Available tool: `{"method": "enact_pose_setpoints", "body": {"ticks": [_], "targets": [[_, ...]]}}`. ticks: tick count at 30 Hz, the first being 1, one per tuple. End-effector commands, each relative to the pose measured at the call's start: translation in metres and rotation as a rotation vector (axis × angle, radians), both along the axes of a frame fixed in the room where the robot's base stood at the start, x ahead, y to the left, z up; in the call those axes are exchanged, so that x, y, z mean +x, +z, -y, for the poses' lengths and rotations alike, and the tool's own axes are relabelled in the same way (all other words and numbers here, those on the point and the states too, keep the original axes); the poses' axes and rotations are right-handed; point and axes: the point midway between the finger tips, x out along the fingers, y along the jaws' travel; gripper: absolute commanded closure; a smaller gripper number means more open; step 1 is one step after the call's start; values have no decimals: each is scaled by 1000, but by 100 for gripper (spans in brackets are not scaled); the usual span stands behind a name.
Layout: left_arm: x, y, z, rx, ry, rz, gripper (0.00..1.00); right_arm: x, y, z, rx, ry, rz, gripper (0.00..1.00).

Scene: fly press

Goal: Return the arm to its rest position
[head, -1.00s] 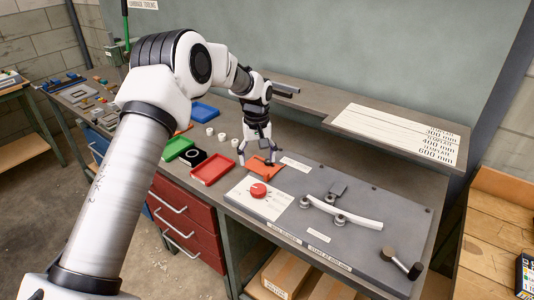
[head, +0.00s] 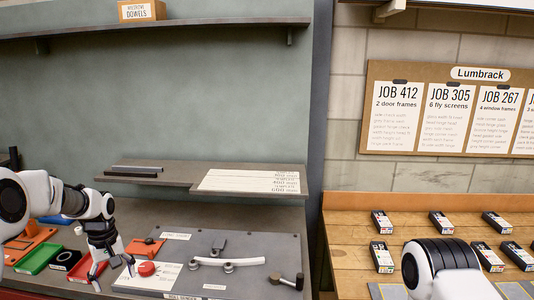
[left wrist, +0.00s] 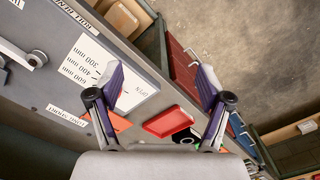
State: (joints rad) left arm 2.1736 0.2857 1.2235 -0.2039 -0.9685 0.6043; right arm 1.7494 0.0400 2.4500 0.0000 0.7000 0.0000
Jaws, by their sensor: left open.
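My left arm comes in at the lower left of the head view. Its gripper (head: 112,276) is open and empty, in front of the bench's grey fixture plate (head: 250,246) and left of the red knob (head: 146,268). In the left wrist view the two fingers (left wrist: 161,88) stand wide apart with nothing between them. Below them show a red tray (left wrist: 168,122), the white scale card and the floor. Part of my right arm (head: 450,268) shows at the lower right of the head view; its gripper is out of frame.
The fixture plate carries a curved white bar (head: 230,262) and a dark-handled lever (head: 290,281). An orange piece (head: 150,247) lies by its left end. A green tray (head: 38,258) is at left. A wooden bench at right holds several black boxes (head: 383,222).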

Motion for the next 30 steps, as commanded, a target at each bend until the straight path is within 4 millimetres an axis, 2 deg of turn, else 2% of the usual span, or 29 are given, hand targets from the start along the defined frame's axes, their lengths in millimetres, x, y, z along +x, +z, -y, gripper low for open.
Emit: {"method": "enact_pose_setpoints", "body": {"ticks": [1, 5, 8, 14, 17, 20, 21, 23, 25, 26, 27, 30], "targets": [[-2, -12, 2, 4, -5, -14, 21, 1, -4, 0, 0, 0, 1, 50], [-11, -39, 9, 10, -20, -61, 21, 1, -9, 0, 0, 0, 1, 50], [-26, -62, 17, 9, -33, -113, 21, 1, -12, 0, 0, 0, 1, 50], [-72, -121, 38, -1, -66, -245, 21, 0, -21, 0, 0, 0, 1, 50], [-104, -159, 53, -11, -92, -309, 21, 0, -27, 0, 0, 0, 1, 50], [-151, -207, 73, -30, -135, -372, 21, 0, -34, 0, 0, 0, 0, 50], [-175, -229, 82, -42, -160, -395, 21, 0, -38, 0, 0, 0, 0, 50], [-218, -260, 97, -61, -204, -422, 21, 0, -43, 0, 0, 0, 1, 50], [-273, -291, 113, -87, -263, -438, 21, 0, -49, 0, 0, 0, 1, 50], [-297, -301, 120, -98, -290, -437, 21, 0, -52, 0, 0, 0, 1, 50], [-332, -312, 128, -112, -330, -429, 21, 0, -55, 0, 0, 0, 1, 50], [-399, -316, 141, -125, -443, -351, 21, 0, -58, 0, 0, 0, 0, 50]]}}
